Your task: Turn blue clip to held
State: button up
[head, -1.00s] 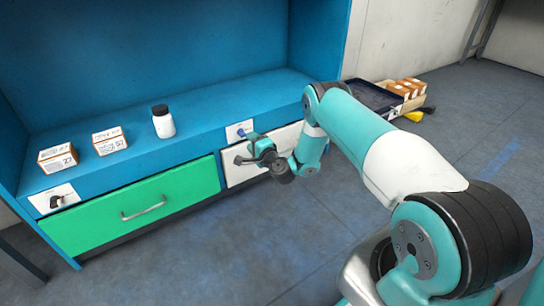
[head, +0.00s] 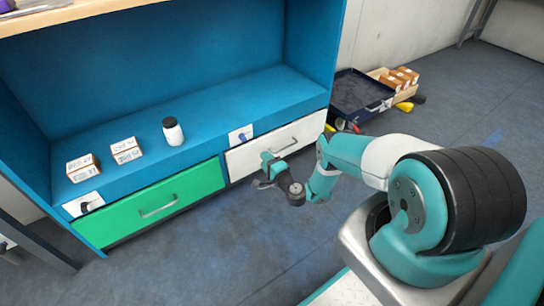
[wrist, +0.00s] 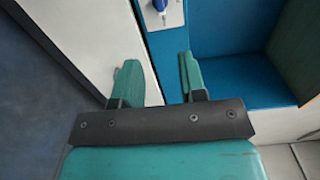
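The blue clip (head: 242,137) sits on a small white plate (head: 233,138) on the front edge of the blue shelf, above the white drawer. It also shows at the top edge of the wrist view (wrist: 159,6), partly cut off by the frame. My gripper (head: 264,171) is in front of the white drawer, below and a little right of the clip, and apart from it. In the wrist view its two teal fingers (wrist: 158,75) stand apart with nothing between them. The clip lies beyond the fingertips.
A white bottle (head: 173,132) and two small boxes (head: 125,150) stand on the shelf to the left. The green drawer (head: 140,205) and white drawer (head: 290,140) are shut.

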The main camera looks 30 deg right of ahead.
jog(key=shift+s+p, duration=1.3)
jog(key=shift+s, duration=0.35)
